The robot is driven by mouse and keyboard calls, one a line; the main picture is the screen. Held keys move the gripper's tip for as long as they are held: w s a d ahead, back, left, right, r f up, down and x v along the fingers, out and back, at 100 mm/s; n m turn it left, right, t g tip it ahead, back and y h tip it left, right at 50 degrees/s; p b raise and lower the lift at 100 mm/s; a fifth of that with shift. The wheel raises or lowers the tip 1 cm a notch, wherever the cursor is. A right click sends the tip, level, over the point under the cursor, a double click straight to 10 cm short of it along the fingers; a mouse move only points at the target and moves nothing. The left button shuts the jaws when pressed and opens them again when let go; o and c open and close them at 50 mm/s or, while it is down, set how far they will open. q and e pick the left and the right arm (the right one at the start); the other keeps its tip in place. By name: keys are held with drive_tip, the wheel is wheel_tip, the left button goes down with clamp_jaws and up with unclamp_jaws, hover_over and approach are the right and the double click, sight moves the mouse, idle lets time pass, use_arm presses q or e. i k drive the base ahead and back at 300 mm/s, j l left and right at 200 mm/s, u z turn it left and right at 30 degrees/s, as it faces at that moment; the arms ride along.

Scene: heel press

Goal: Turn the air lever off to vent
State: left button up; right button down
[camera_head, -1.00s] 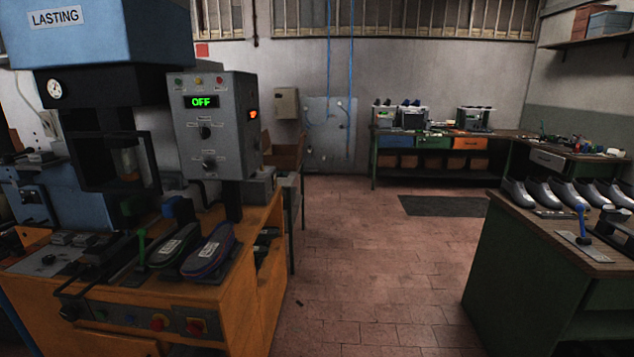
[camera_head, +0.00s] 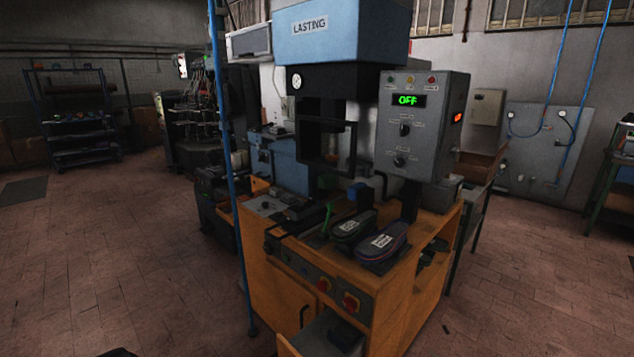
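The lasting press (camera_head: 335,35) has a blue head with a LASTING label and stands on an orange cabinet (camera_head: 270,262) in the middle of the view. Its grey control box (camera_head: 425,115) shows OFF in green letters and has two dark knobs. A small upright green handle (camera_head: 326,220) stands on the press table beside two dark labelled pads. I cannot tell whether this handle is the air lever, and no lever labelled air or vent is readable. Neither of my grippers is in view.
A vertical blue pipe (camera_head: 226,160) stands at the cabinet's left front. An open drawer (camera_head: 330,332) juts out at the front. A wall panel (camera_head: 545,150) with gauges and blue pipes is at right.

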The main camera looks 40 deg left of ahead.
sight(240, 177)
drive_tip(key=u, duration=1.8)
drive_tip(key=i+j+u, duration=0.1)
drive_tip(key=i+j, duration=1.15)
drive_tip(key=i+j+u, duration=0.15)
drive_tip(key=i+j, duration=0.45)
drive_tip(key=i, duration=0.2)
